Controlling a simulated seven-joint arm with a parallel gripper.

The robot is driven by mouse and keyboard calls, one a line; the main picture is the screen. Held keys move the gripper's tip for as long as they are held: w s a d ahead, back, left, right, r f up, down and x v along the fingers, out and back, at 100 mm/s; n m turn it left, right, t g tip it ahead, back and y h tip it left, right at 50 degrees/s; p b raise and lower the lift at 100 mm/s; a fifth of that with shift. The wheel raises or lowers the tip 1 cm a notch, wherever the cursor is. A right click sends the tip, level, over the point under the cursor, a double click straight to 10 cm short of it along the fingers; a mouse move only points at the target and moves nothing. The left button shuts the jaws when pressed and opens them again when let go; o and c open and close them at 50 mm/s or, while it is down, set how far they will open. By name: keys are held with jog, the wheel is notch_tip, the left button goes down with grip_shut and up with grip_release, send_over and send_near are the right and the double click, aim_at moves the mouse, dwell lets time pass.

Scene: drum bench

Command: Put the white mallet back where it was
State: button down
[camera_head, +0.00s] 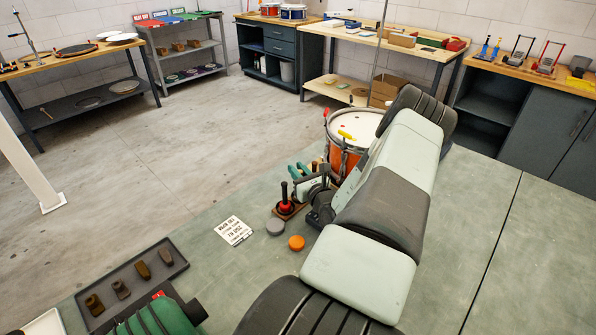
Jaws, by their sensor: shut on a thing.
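My gripper (309,184) is at the end of my arm, low over the bench beside the orange drum, and only partly visible. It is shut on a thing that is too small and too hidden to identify. I cannot make out the white mallet for sure. A black-handled tool with a red part (285,203) stands upright on a small wooden base just left of my gripper. My arm hides the bench to the right.
The orange drum (338,160) stands behind my gripper with a yellow tool (347,134) on its head. A grey disc (275,227) and an orange disc (296,243) lie in front. A printed card (233,231) and a dark tray (176,255) with several brown blocks are at left.

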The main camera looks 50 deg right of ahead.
jog(key=shift+f, duration=0.15)
jog(key=c, duration=1)
grip_release()
jog(key=shift+c, duration=0.2)
jog(key=shift+s+r, duration=0.2)
jog(key=shift+s, duration=0.1)
jog(key=v, duration=1.1)
jog(key=shift+s+a, duration=0.15)
jog(key=shift+s, duration=0.05)
jog(key=shift+w, duration=0.1)
